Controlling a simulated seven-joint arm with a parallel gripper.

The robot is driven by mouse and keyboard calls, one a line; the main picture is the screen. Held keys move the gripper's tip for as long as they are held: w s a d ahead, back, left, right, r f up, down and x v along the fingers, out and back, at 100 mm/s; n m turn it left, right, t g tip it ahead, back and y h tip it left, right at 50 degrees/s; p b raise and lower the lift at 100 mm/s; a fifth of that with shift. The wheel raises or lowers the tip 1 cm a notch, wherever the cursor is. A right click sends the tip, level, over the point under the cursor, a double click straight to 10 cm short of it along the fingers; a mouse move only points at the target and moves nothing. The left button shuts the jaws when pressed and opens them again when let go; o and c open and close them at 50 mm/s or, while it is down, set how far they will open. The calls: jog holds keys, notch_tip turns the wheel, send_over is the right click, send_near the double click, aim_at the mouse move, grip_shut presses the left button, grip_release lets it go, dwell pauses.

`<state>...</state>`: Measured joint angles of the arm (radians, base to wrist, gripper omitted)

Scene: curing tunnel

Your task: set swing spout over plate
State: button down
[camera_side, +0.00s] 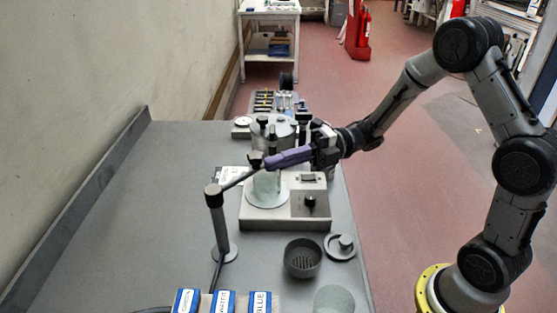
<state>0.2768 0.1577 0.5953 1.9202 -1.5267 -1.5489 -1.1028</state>
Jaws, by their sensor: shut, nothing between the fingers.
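The swing spout is a grey post (218,225) on a round foot, with a thin arm (238,179) reaching up and right from its top. A dark knob (256,158) is at the arm's far end. In this view that end overlaps the left part of the round pale plate (268,199) on a beige box unit; I cannot tell whether it is truly above it. A clear, glass-like shape (266,182) appears on the plate. My gripper (268,162) has purple fingers, shut and empty, with their tips beside the knob. Whether they touch is unclear.
A dark perforated cup (302,259) and a lidded grey disc (340,246) stand in front of the unit. Blue-labelled packs (223,302) are at the front edge. A metal vessel (272,135) stands behind. The bench's left side (130,220) is clear.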

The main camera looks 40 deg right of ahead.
aim_at(262, 154)
jog(key=shift+w, duration=0.1)
jog(key=shift+w+d, duration=0.15)
jog(key=shift+w, duration=0.75)
jog(key=shift+w+d, duration=0.15)
jog(key=shift+w, duration=0.75)
jog(key=shift+s, duration=0.1)
